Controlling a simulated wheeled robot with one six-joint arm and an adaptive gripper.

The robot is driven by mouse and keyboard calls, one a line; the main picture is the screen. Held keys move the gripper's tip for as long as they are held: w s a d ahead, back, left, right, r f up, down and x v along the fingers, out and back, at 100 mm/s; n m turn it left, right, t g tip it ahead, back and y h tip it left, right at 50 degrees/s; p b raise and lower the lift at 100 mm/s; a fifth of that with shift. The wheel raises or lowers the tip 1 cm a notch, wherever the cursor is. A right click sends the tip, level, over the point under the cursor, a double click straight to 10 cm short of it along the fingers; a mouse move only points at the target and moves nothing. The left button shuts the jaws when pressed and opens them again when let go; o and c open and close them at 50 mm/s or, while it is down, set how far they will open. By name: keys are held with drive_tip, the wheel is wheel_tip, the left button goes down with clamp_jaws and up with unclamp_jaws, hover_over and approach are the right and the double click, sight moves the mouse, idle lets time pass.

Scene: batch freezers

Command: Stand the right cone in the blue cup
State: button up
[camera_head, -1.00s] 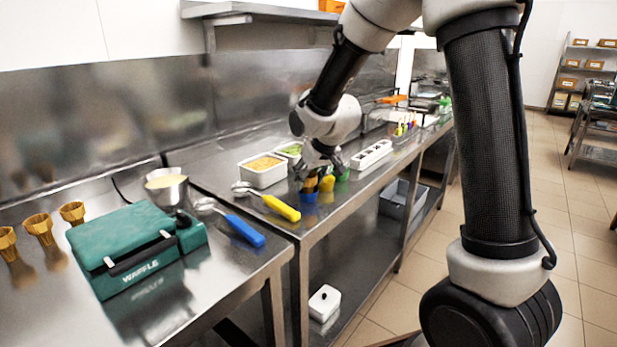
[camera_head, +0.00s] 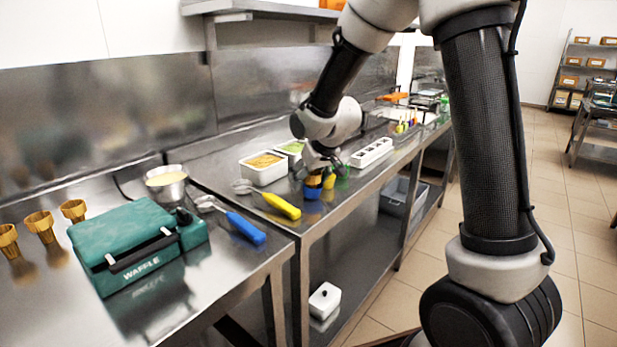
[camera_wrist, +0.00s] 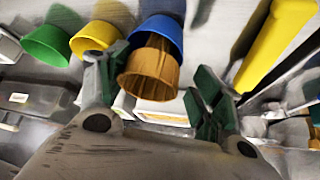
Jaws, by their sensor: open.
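A brown waffle cone (camera_wrist: 152,72) stands with its narrow end down in the blue cup (camera_wrist: 163,32), its wide end toward the wrist camera. In the head view the cone (camera_head: 314,180) shows just above the blue cup (camera_head: 312,192) on the counter. My gripper (camera_wrist: 158,82) is open, with one green-padded finger on each side of the cone. The left finger is close to the cone's rim; whether it touches is unclear. A gap shows on the right. Three more cones (camera_head: 40,226) stand in a row at the far left.
A yellow cup (camera_wrist: 96,37) and a green cup (camera_wrist: 47,45) stand beside the blue one. A yellow-handled scoop (camera_head: 279,205) lies nearby, with topping tubs (camera_head: 264,178) behind. The green waffle maker (camera_head: 135,245) and blue-handled scoop (camera_head: 245,229) are on the nearer counter.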

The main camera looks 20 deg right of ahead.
drive_tip(key=shift+r, duration=0.25)
drive_tip(key=v, duration=1.2)
drive_tip(key=s+d+r+m, duration=0.1)
drive_tip(key=s+d, duration=0.3)
drive_tip(key=s, duration=0.5)
drive_tip(key=s+d+m+g+h, duration=0.1)
drive_tip(key=s+d, duration=0.3)
drive_tip(key=s, duration=0.5)
drive_tip(key=s+d+r+m+g, duration=0.1)
drive_tip(key=s+d, duration=0.4)
drive_tip(key=s, duration=0.4)
drive_tip(key=shift+s+r+h, duration=0.35)
drive_tip(key=shift+s+h, duration=0.05)
